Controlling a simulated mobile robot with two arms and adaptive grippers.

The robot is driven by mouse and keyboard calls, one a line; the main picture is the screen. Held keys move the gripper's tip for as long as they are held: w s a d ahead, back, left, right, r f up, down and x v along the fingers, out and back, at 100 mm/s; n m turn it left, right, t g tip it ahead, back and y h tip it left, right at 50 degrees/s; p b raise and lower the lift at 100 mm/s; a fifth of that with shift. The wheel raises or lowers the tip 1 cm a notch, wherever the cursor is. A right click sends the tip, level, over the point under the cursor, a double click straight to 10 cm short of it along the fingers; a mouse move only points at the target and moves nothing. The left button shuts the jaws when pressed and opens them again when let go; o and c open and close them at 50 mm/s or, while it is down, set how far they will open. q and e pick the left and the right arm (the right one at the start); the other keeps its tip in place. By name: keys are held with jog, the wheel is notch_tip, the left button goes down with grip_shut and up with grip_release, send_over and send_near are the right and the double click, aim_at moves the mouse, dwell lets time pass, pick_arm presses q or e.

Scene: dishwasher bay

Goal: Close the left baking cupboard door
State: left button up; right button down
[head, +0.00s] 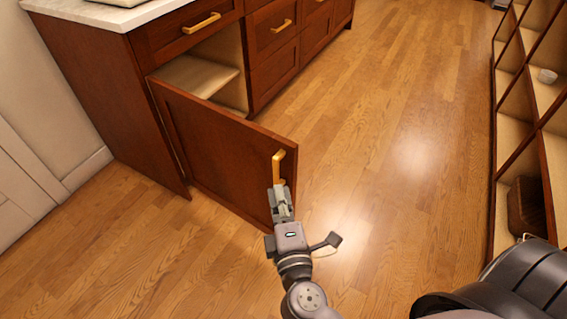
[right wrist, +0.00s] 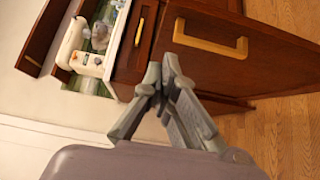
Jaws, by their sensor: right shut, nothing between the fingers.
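The baking cupboard door (head: 215,145) is a dark red-brown panel that stands wide open, swung out from the cabinet. Its gold handle (head: 278,165) is near its free edge and also shows in the right wrist view (right wrist: 208,40). My right gripper (head: 280,192) is at the lower end of the handle in the head view. In the right wrist view its fingers (right wrist: 164,78) are closed together and empty, beside the handle and not around it. I cannot tell whether the fingers touch the door. The open cupboard (head: 200,75) shows a pale shelf inside. My left gripper is not in view.
A drawer with a gold handle (head: 202,23) sits above the opening, under a white countertop (head: 95,14). More drawers (head: 275,60) continue to the right. An open shelf unit (head: 505,130) stands at the right edge. The wooden floor (head: 390,130) between is clear.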

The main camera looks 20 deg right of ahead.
jog(key=p, duration=0.2)
send_near(280, 142)
jog(key=w+a, duration=0.2)
jog(key=a, duration=0.1)
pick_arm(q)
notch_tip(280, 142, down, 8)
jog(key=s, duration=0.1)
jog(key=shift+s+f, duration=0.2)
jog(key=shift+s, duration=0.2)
pick_arm(e)
jog(key=shift+w+d, duration=0.7)
jog(key=shift+d, duration=0.25)
jog(key=shift+w+d, duration=0.7)
jog(key=shift+d, duration=0.25)
jog(key=shift+d, duration=0.1)
